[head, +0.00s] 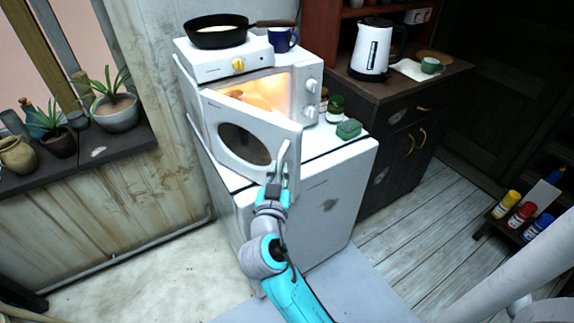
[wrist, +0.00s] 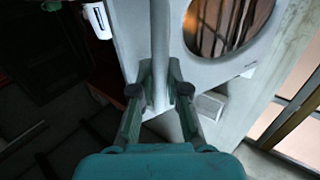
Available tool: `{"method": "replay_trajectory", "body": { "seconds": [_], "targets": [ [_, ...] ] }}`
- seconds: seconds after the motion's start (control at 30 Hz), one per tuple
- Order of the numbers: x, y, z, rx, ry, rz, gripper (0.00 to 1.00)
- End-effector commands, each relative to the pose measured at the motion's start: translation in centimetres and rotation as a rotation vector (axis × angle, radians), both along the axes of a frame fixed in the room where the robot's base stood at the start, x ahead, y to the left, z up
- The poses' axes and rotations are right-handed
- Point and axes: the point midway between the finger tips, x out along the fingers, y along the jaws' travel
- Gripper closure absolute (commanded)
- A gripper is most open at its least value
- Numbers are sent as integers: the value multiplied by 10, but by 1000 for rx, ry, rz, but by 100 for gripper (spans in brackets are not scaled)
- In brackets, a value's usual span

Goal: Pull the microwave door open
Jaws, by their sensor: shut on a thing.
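The white microwave (head: 312,92) stands on a white cabinet, its inside lit warm yellow. Its door (head: 228,112) is partly open, swung out toward me, with an oval dark window. The door handle (head: 283,158) is a pale vertical bar at the door's right edge. My gripper (head: 278,180) is at the lower part of the handle. In the wrist view the gripper (wrist: 160,85) has its two fingers on either side of the handle (wrist: 159,40), shut on it. The door (wrist: 200,72) fills the upper middle there. The far side of the grip is hidden.
A hot plate (head: 222,65) with a pan (head: 215,38) and a blue mug (head: 283,40) sit on the microwave. A green sponge (head: 349,129) and jars lie right of it on the white cabinet (head: 330,200). Floor in front is mostly free.

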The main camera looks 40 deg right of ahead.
Motion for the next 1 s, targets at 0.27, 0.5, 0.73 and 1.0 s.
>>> {"method": "replay_trajectory", "body": {
  "seconds": [0.27,0.5,0.73,1.0],
  "targets": [
    [3,49,0,-1,3,-154,100],
    [7,82,-1,-1,3,-242,100],
    [11,102,-1,-1,5,-242,100],
    [14,110,-2,-1,7,-242,100]
  ]
}}
